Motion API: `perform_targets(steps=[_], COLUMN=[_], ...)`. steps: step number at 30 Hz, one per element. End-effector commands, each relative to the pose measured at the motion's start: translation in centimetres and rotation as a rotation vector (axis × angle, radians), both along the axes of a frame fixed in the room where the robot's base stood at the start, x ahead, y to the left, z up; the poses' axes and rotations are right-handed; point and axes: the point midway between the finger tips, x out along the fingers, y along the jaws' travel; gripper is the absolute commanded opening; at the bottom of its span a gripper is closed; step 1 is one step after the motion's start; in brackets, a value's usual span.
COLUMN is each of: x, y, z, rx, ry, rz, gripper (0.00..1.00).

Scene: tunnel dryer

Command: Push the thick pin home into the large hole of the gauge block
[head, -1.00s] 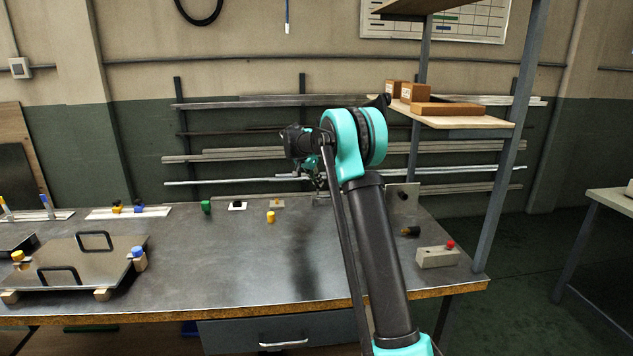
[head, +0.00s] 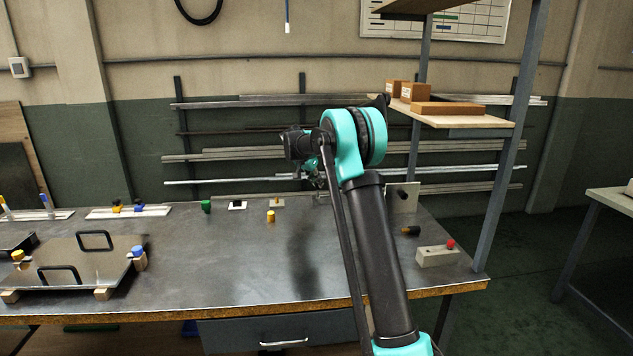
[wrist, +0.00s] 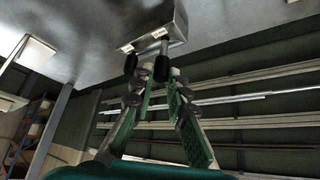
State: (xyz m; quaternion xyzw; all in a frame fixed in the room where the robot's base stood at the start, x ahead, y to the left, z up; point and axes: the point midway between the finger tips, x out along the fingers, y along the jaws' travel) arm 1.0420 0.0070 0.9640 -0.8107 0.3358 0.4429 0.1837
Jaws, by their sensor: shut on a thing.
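In the wrist view the picture is tipped, with the bench at the top. The grey metal gauge block (wrist: 160,28) stands there, ahead of my fingers. A pin with a black grip (wrist: 163,67) and pale shaft points at the block's near face; its tip meets or nearly meets the block, and I cannot tell how deep it sits. My gripper (wrist: 157,75) is shut on this pin's grip with its green-padded fingers. A second black-ended piece (wrist: 131,64) is just left of it. In the head view my gripper (head: 318,183) is small and mostly hidden by my arm.
A pale block with a red knob (head: 437,257) and a black-ended piece (head: 411,231) lie right of my arm. A yellow piece (head: 271,216) and a green piece (head: 206,206) stand left. A shelf post (head: 508,160) rises at the right.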

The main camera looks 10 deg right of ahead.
Motion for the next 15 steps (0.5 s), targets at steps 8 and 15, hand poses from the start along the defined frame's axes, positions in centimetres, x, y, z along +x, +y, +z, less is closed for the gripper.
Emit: perform_targets(steps=[8,15], x=[0.0,0.0], y=[0.0,0.0], z=[-0.6,-1.2], rx=[0.0,0.0], ry=[0.0,0.0], rz=[0.0,0.0], gripper=[0.0,0.0])
